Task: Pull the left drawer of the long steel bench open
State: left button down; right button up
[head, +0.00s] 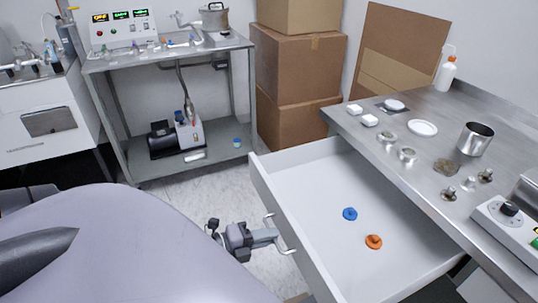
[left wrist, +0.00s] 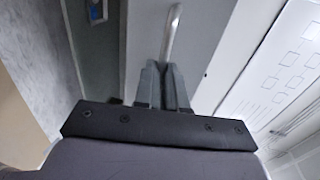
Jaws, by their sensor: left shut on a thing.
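The long steel bench (head: 424,143) runs along the right side of the head view. Its left drawer (head: 322,198) is pulled well out, and its light grey inside shows. A blue round part (head: 349,214) and an orange round part (head: 374,241) lie on the drawer floor. My left gripper (head: 272,235) is at the drawer front, shut on the metal bar handle (head: 285,248). In the left wrist view the two fingers (left wrist: 164,85) are close together around the handle bar (left wrist: 173,35). My right gripper is not in view.
On the bench top stand a steel cup (head: 475,139), a white dish (head: 423,128), a white bottle (head: 445,73) and small metal parts. Cardboard boxes (head: 293,67) are stacked behind. A steel cart (head: 115,107) with a pump (head: 178,136) stands at the back left. Floor (head: 215,187) shows between cart and drawer.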

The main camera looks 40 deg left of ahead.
pick_arm(q)
jog(key=shift+a, duration=0.1)
jog(key=c, duration=1.2)
grip_release()
jog(key=shift+v, duration=3.6)
